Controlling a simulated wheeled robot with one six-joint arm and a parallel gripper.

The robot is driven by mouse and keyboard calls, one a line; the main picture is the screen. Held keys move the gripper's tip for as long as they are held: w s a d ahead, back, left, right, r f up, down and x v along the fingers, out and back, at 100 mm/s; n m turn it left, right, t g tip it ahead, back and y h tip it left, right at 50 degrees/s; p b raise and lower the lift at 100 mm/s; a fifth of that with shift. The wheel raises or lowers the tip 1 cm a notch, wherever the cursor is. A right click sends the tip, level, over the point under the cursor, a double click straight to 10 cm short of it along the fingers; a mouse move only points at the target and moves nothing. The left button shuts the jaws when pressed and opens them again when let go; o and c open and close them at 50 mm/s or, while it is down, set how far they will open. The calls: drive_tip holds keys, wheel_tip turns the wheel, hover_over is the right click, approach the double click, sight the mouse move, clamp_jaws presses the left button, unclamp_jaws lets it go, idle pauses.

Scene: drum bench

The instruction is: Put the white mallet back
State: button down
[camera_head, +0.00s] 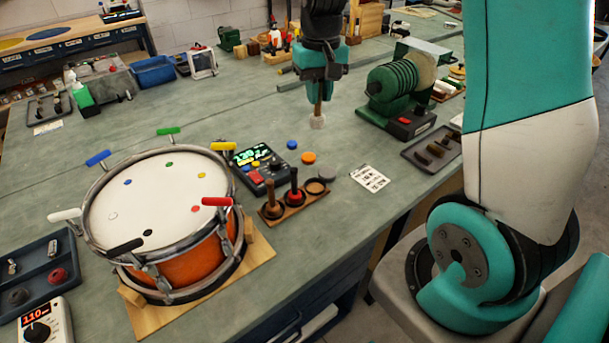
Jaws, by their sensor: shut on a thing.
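My gripper (319,82) points down over the bench, beyond the drum. It is shut on the white mallet (317,121), whose brown handle hangs straight down with the pale, fuzzy head at the bottom. The head appears to be above the bench; the exact gap cannot be told. The wooden mallet rack (294,207) lies nearer, right of the drum. A brown-handled mallet (269,196) and a mallet with a dark red head (294,187) stand in it. Its right-hand round slot (316,187) is empty.
The orange drum (184,268) with coloured tuning handles stands left of the rack. A tempo box (262,168), coloured discs (308,158) and a printed card (370,178) lie around the rack. A green ribbed machine (392,82) stands right of my gripper.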

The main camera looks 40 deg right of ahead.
wheel_tip(320, 180, down, 20)
drive_tip(key=p, duration=0.2)
drive_tip(key=shift+r+p, duration=0.15)
drive_tip(key=shift+p, duration=0.15)
drive_tip(key=c, duration=1.1)
unclamp_jaws()
drive_tip(key=shift+o, duration=0.2)
